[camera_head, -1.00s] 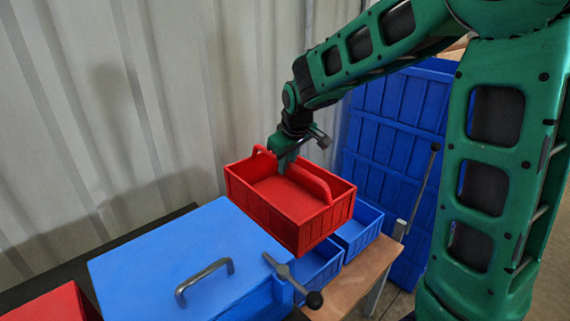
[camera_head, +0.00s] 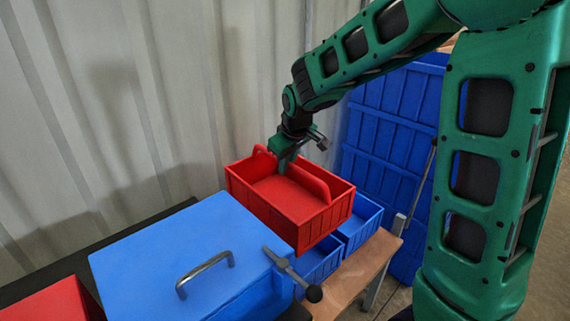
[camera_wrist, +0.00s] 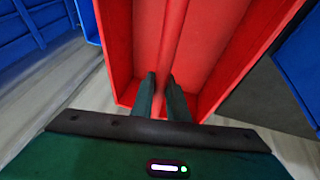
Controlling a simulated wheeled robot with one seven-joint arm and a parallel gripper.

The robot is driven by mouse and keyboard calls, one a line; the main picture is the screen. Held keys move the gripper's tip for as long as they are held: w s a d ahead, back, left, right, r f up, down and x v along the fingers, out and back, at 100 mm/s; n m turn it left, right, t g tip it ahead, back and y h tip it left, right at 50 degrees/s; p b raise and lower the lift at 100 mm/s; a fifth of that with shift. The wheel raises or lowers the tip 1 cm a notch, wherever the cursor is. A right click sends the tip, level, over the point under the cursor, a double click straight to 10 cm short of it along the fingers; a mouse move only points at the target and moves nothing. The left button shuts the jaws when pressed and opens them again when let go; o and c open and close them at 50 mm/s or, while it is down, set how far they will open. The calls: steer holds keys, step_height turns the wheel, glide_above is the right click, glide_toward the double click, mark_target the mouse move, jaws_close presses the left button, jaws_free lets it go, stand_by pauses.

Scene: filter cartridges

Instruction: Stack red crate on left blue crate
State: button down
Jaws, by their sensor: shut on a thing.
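The red crate (camera_head: 300,216) hangs upright from my gripper (camera_head: 281,166), which is shut on the crate's raised middle handle. In the wrist view the two fingers of my gripper (camera_wrist: 162,97) close on the central red bar, and the red crate (camera_wrist: 208,55) fills the middle. The left blue crate (camera_head: 318,268) is partly hidden below the red crate and behind the blue box. The right blue crate (camera_head: 361,226) stands just behind it on the wooden table. I cannot tell whether the red crate touches the left blue crate.
A blue box with a metal handle (camera_head: 196,259) and a black-knobbed lever stands close in front. Another red thing (camera_head: 50,305) is at the lower left. A tall blue panel (camera_head: 392,135) stands behind the wooden table (camera_head: 368,264). A corrugated wall (camera_head: 110,100) closes the left.

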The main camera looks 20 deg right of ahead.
mark_target(285, 201)
steer(key=shift+f, duration=5.9)
steer(key=c, duration=1.6)
jaws_free()
steer(key=shift+c, duration=0.2)
steer(key=shift+f, duration=0.1)
steer(key=v, duration=1)
steer(key=shift+r, duration=0.35)
steer(key=shift+s, duration=0.1)
